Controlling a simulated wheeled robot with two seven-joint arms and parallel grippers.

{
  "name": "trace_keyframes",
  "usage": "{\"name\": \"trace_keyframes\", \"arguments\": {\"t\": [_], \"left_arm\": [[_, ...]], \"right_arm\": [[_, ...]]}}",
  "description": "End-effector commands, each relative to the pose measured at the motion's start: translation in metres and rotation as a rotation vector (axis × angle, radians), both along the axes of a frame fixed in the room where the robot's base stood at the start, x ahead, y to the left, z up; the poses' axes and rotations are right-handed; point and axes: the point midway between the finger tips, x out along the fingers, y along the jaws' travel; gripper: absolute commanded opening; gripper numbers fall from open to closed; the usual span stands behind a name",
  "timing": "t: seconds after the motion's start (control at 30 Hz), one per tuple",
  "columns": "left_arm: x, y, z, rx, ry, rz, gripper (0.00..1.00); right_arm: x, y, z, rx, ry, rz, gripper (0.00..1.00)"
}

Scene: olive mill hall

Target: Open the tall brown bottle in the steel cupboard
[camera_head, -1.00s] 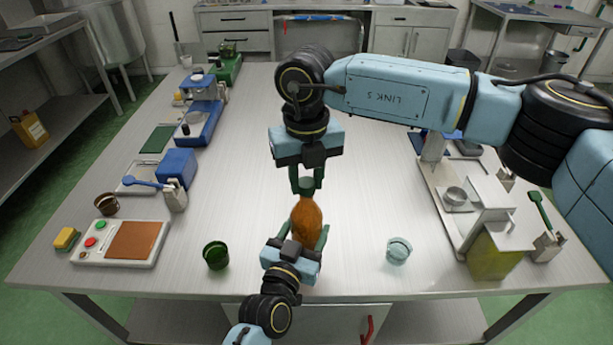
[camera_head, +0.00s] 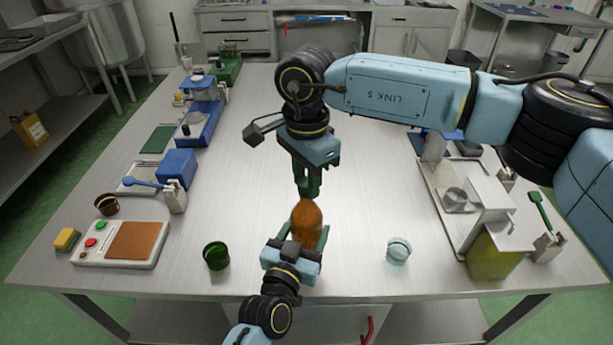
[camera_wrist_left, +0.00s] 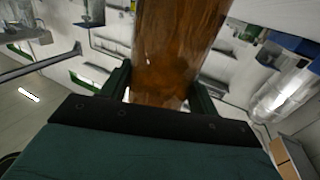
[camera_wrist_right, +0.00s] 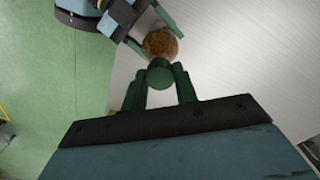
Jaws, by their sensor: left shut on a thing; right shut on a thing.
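The tall brown bottle (camera_head: 307,221) is upright over the front middle of the worktop, not in a cupboard. My left gripper (camera_head: 302,240) is shut on its body; the left wrist view shows the brown glass (camera_wrist_left: 172,55) between the fingers. My right gripper (camera_head: 307,190) is above it, pointing down, shut on the round green cap (camera_wrist_right: 160,72). In the right wrist view the bottle's brown top (camera_wrist_right: 160,43) shows just beyond the cap. I cannot tell whether the cap still sits on the neck. A red handle (camera_head: 367,329) shows on a steel front below the worktop.
A green cup (camera_head: 216,255) stands left of the bottle and a clear cup (camera_head: 398,251) right of it. A button panel (camera_head: 121,243) is at the left, a yellow-green container (camera_head: 495,255) at the right. The worktop's middle is mostly clear.

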Motion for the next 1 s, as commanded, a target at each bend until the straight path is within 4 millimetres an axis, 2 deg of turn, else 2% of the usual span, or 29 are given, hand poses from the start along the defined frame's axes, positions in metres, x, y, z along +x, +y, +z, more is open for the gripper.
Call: {"name": "trace_keyframes", "arguments": {"t": [0.1, 0.2, 1.0], "left_arm": [[0.0, 0.0006, -0.0005, 0.0, 0.001, 0.001, 0.0], [0.0, 0.0006, -0.0005, 0.0, 0.001, 0.001, 0.0], [0.0, 0.0004, -0.0004, 0.001, 0.001, 0.001, 0.0]], "right_arm": [[0.0001, -0.0004, 0.0002, -0.001, 0.0, 0.17, 0.01], [0.0001, -0.0004, 0.0003, -0.001, 0.0, 0.262, 0.01], [0.0003, -0.0003, 0.0043, -0.001, -0.001, 0.26, 0.01]]}}
